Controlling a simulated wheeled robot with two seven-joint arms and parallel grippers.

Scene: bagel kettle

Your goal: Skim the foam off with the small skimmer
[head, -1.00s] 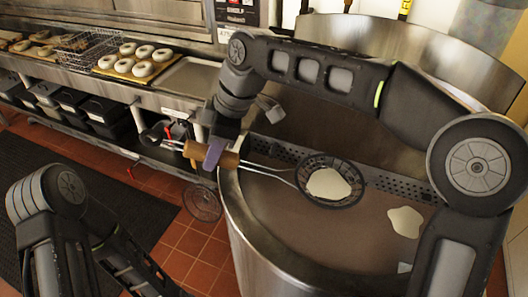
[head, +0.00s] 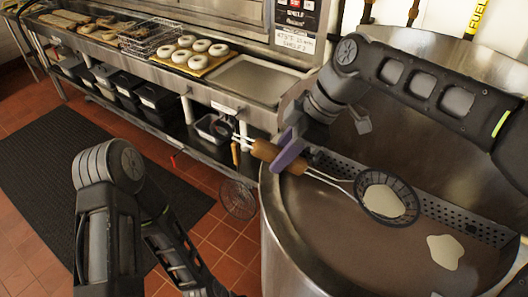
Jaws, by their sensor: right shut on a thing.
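My right gripper (head: 291,152), with purple fingers, is shut on the brown wooden handle of the small skimmer (head: 264,150). The skimmer's wire shaft reaches right to its round dark mesh bowl (head: 366,207), which is over the kettle's contents. A pale foam patch (head: 384,201) shows within the bowl's outline; I cannot tell whether it lies in the mesh or under it. Another pale foam patch (head: 445,251) floats to the lower right, apart from the skimmer. The big steel kettle (head: 275,215) holds brownish liquid (head: 330,235). My left arm is at lower left; its fingertips do not show.
A second round mesh (head: 238,198) hangs low, left of the kettle. A steel counter at the back holds a board of bagels (head: 201,54), a wire basket (head: 150,38) and an empty tray (head: 250,80). Black bins (head: 158,101) sit below. A dark mat (head: 60,150) covers the floor.

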